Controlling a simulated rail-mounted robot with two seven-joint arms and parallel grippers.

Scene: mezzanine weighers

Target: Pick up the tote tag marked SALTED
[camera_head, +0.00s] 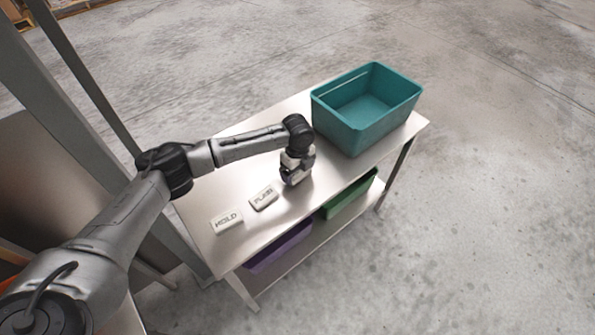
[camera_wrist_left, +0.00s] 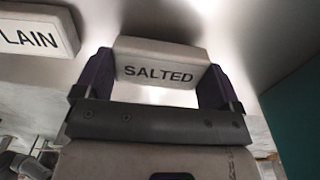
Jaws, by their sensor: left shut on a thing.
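The SALTED tote tag (camera_wrist_left: 158,62) is a pale block with dark letters, held between the two dark fingers of my left gripper in the left wrist view. In the head view my left gripper (camera_head: 293,180) points down over the table's front part, and the gripper hides the SALTED tag there. I cannot tell whether the tag touches the table top. My right gripper is not in view.
The tag reading PLAIN (camera_head: 264,197) lies left of the gripper, and a tag that seems to read HOLD (camera_head: 227,220) lies further left. A teal bin (camera_head: 362,137) stands on the right end of the metal table (camera_head: 262,125). Purple (camera_head: 280,249) and green (camera_head: 350,198) bins sit below.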

